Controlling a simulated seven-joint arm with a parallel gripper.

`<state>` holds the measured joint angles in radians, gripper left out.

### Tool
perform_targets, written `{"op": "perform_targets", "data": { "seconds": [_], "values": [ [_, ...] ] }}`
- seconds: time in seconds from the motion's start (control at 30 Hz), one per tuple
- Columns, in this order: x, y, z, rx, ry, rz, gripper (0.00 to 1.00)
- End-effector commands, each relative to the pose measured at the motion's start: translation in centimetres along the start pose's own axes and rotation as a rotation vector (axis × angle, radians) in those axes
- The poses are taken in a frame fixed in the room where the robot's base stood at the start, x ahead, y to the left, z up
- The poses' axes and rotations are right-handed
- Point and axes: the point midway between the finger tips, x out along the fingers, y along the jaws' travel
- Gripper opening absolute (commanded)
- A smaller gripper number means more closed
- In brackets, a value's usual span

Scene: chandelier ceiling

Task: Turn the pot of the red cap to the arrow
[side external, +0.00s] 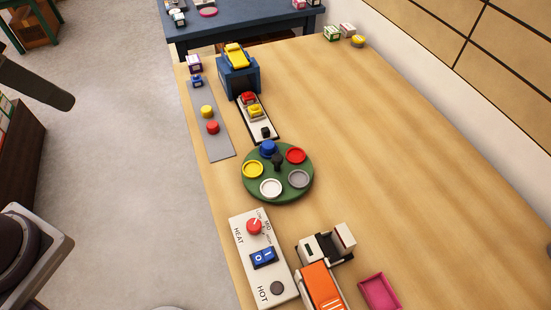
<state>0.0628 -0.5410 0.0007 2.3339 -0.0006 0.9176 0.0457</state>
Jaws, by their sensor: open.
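A round green turntable (262,192) lies flat on the wooden table, with a black knob (277,161) standing near its middle. Around it sit a red pot (295,155) at the upper right, a grey pot (298,178) at the right, a white pot (271,188) at the front, a yellow pot (253,169) at the left and a raised blue piece (268,148) at the back. A red cap (212,127) and a yellow cap (206,111) lie on a grey strip (220,149) to the left. I cannot make out an arrow. My gripper is not in view.
A control panel (246,250) with a red dial stands in front of the turntable, beside an orange device (321,287) and a pink tray (379,292). A dark blue box (238,80) and a white board (258,118) lie behind.

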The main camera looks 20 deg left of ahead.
Motion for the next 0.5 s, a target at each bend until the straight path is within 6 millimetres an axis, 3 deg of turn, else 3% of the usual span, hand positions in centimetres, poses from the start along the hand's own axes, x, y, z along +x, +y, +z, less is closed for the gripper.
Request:
{"op": "perform_targets", "data": {
  "seconds": [0.1, 0.17, 0.23, 0.37, 0.5],
  "values": [
    [2.7, 2.4, -7.2, 0.159, -0.099, 0.046, 0.45],
    [5.1, 4.2, -10.3, 0.242, -0.145, 0.068, 0.45],
    [8.8, 6.9, -13.3, 0.339, -0.197, 0.092, 0.45],
    [17.3, 12.7, -16.3, 0.517, -0.290, 0.133, 0.45],
    [25.3, 17.9, -15.8, 0.664, -0.364, 0.164, 0.45]
  ]
}}
